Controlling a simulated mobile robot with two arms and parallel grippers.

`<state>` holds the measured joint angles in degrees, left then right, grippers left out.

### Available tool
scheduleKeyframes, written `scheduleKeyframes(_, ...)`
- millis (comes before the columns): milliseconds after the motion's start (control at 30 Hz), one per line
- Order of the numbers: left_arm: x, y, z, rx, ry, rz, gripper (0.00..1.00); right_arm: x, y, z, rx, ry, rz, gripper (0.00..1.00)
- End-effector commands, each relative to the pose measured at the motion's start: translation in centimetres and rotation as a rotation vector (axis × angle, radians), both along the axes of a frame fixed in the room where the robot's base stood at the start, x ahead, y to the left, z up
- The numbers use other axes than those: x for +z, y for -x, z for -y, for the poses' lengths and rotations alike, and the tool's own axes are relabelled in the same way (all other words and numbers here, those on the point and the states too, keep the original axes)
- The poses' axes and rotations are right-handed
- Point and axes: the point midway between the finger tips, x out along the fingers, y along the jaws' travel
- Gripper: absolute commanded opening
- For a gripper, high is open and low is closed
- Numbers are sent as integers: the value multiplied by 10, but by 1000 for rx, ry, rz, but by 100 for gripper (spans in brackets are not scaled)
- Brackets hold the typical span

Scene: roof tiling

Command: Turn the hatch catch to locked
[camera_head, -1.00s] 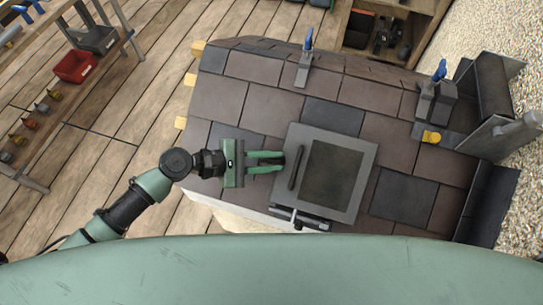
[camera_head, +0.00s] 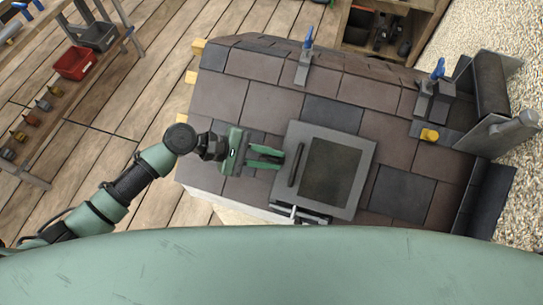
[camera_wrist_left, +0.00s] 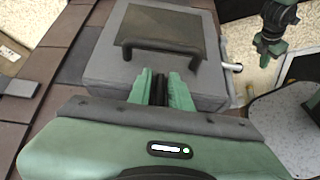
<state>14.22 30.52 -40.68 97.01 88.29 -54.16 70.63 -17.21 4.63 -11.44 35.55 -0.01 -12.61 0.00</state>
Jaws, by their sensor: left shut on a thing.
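The roof hatch (camera_head: 357,207) has a grey frame, a dark panel and a bar handle (camera_head: 297,165); it also shows in the left wrist view (camera_wrist_left: 103,67). My left gripper (camera_head: 283,160) is at the hatch's left side, its green fingers shut on a narrow black piece (camera_wrist_left: 159,90) that appears to be the hatch catch. Its far end is hidden between the fingers and against the hatch, so I cannot tell its setting. A silver rod (camera_head: 294,213) sits at the hatch's lower edge. A green and black arm part of mine (camera_wrist_left: 275,25) shows at upper right in the wrist view.
Brown and dark shingles (camera_head: 273,104) surround the hatch. Blue-handled tools (camera_head: 304,62) stand on the upper roof, and a yellow piece (camera_head: 429,135) lies right. A bench with a red bin (camera_head: 76,64) stands left. The wooden floor between is clear.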

Motion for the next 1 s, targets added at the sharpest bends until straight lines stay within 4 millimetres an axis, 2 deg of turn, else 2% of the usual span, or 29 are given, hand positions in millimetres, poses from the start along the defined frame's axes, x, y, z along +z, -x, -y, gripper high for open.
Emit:
scheduleKeyframes(33, 0, 1, 1, -2, 1, 0, 0, 0, 0, 0, 0, 0, 0, 0)
scheduleKeyframes(67, 0, 1, 1, -2, 1, 0, 25, 0, 0, 0, 0, 0, 0, 0)
scheduleKeyframes(100, 0, 1, 1, -2, 1, 0, 30, 0, 0, 0, 0, 0, 0, 0)
scheduleKeyframes(467, 1, 0, -4, 0, 0, 0, 30, -2, 0, 0, 1, 0, 0, 0)
scheduleKeyframes(800, 24, 2, -51, -1, -3, 2, 30, -20, 0, 0, 1, 0, 0, 0)
scheduleKeyframes(1000, 35, 3, -67, -2, 0, 0, 30, -24, 0, 0, 1, 0, 0, 0)
